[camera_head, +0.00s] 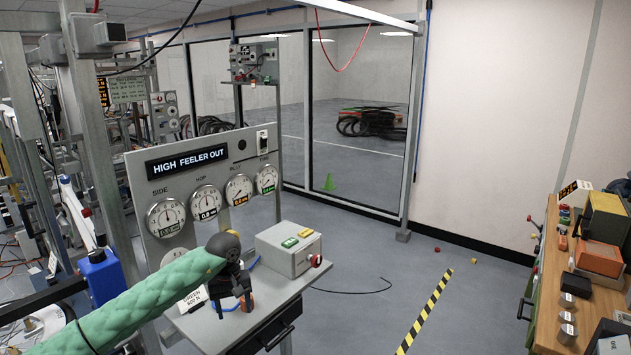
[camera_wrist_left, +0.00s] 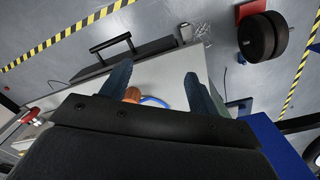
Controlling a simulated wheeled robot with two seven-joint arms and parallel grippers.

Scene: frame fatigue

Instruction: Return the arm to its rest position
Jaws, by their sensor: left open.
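My left arm (camera_head: 150,305), in a green padded sleeve, reaches in from the lower left in the head view. Its dark left gripper (camera_head: 231,300) points down over the grey bench top (camera_head: 192,325), in front of the gauge panel. In the left wrist view the two fingers of the left gripper (camera_wrist_left: 160,75) stand wide apart with nothing clamped between them. An orange-brown piece (camera_wrist_left: 132,95) and a blue cable show on the bench near the fingers; I cannot tell whether they touch. My right gripper is not in view.
A gauge panel (camera_head: 209,190) reading "HIGH FEELER OUT" stands behind the gripper. A grey box (camera_head: 288,258) with green and yellow buttons sits right of it. A blue container (camera_head: 101,275) stands beside the arm. A wooden bench (camera_head: 556,270) is at far right; the floor between is mostly clear.

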